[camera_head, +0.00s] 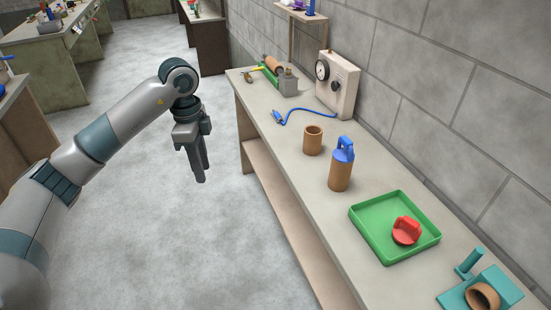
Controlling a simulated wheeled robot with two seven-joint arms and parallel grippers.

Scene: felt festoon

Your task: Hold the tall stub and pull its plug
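The tall stub (340,180) is a brown cylinder standing upright on the bench. A blue plug (344,149) with a loop handle sits in its top. My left gripper (201,178) hangs pointing down over the floor, left of the bench and well apart from the stub. Its fingers are seen edge-on, so I cannot tell whether they are open or shut; nothing shows between them. My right gripper is not in view.
A shorter open brown stub (313,141) stands behind the tall one. In front are a green tray (372,235) holding a red plug (406,231), and a teal fixture (503,287). A gauge box (338,88) with a blue cable stands behind. A wall bounds the right.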

